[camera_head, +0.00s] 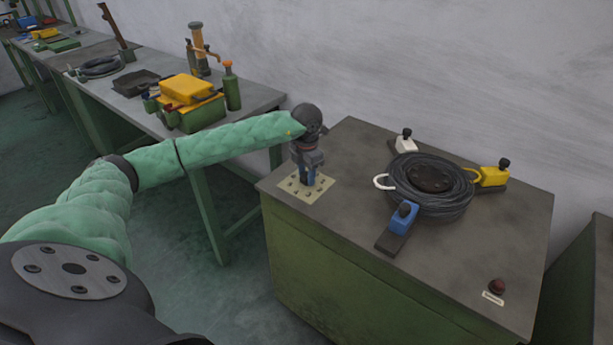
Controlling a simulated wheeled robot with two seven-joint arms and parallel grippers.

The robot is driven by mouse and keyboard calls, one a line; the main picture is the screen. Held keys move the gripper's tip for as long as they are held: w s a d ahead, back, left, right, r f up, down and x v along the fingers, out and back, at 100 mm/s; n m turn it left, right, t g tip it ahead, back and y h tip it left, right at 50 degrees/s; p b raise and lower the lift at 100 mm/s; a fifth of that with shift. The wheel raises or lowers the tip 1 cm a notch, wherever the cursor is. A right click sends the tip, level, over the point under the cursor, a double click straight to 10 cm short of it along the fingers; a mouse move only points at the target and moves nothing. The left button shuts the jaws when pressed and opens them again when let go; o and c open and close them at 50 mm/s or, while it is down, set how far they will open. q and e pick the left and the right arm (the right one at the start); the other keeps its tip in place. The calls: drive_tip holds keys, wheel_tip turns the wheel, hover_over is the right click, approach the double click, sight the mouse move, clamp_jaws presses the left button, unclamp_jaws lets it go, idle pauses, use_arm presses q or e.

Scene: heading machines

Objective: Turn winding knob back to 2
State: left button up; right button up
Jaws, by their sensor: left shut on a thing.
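The winding knob is mostly hidden under my left gripper (308,174), which points down at the pale dial plate (322,189) on the near left corner of the machine top. The left gripper is shut on the knob. Small marks show on the plate around it, but I cannot read the numbers or the knob's pointer. My left arm, in a green padded sleeve, reaches in from the left. My right gripper is not in view.
The green machine cabinet (330,262) carries a coil of black cable (440,205) with blue (403,218), yellow (491,177) and white (405,143) clamps around it. A red button (497,286) sits near the right front. A workbench (130,107) with yellow and green boxes stands behind left.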

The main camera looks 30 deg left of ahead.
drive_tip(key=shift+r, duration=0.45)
use_arm(q)
drive_tip(key=o, duration=1)
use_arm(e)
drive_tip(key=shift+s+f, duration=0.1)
use_arm(q)
drive_tip(key=shift+r, duration=0.3)
wheel_tip(320, 180, up, 6)
drive_tip(key=shift+w+r+b, duration=0.1)
drive_tip(key=shift+b, duration=1.05)
drive_tip(key=shift+r, duration=0.45)
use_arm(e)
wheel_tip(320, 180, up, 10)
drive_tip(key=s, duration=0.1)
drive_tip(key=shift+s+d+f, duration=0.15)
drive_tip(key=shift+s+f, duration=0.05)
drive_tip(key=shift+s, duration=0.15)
